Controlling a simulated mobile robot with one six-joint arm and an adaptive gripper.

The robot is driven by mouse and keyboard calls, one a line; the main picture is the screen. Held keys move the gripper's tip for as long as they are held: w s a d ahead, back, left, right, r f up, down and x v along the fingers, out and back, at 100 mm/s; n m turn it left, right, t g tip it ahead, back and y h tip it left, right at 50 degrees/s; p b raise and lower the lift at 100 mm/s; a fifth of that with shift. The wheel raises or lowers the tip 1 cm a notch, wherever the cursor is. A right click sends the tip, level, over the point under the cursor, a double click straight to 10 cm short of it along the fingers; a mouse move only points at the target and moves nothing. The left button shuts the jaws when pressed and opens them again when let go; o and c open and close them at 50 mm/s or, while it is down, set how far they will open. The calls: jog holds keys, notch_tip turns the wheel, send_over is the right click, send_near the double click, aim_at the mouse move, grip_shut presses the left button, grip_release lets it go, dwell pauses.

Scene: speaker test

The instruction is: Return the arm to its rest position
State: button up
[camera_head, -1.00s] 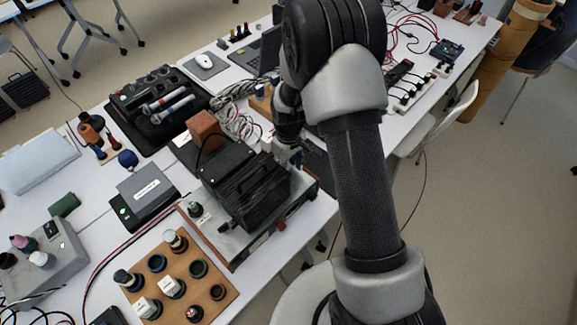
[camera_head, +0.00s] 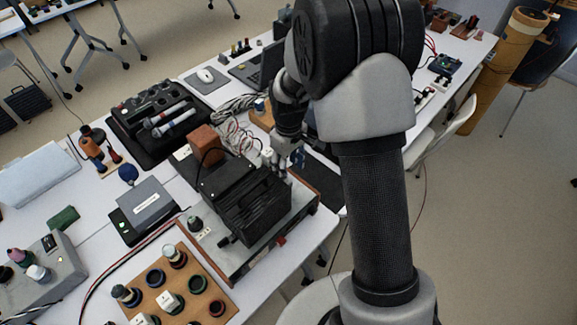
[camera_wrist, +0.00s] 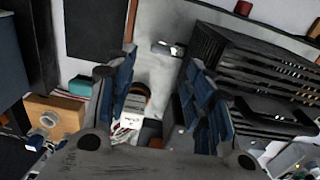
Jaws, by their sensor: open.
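My gripper (camera_head: 293,160) is small in the head view, beside the right rear corner of a black ribbed device (camera_head: 247,198), with my forearm and elbow filling the middle right. In the wrist view my gripper (camera_wrist: 162,75) shows two blue-padded fingers spread apart, with nothing held between them. The black ribbed device (camera_wrist: 255,75) is close to the right finger in that view. I cannot tell whether they touch.
A wooden board (camera_head: 190,265) with knobs, a grey box (camera_head: 144,208) and a black case (camera_head: 145,100) with microphones stand on the white table. Cables (camera_head: 235,130) lie behind the device. A white chair (camera_head: 440,135) stands right of the table; open floor lies beyond.

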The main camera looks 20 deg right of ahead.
jog(key=s+r+m+t, duration=0.1)
jog(key=s+r, duration=0.3)
jog(key=r, duration=0.5)
jog(key=s+r+m+t, duration=0.1)
jog(key=s+r+m, duration=0.1)
jog(key=s+r, duration=0.45)
jog(key=s+r+m+t, duration=0.1)
jog(key=s+r, duration=0.3)
jog(key=s, duration=0.3)
jog(key=s+r+m+t, duration=0.1)
jog(key=s+r, duration=0.3)
jog(key=s, duration=0.4)
jog(key=shift+a+r+m+t, duration=0.3)
jog(key=shift+m, duration=0.3)
jog(key=shift+w, duration=0.1)
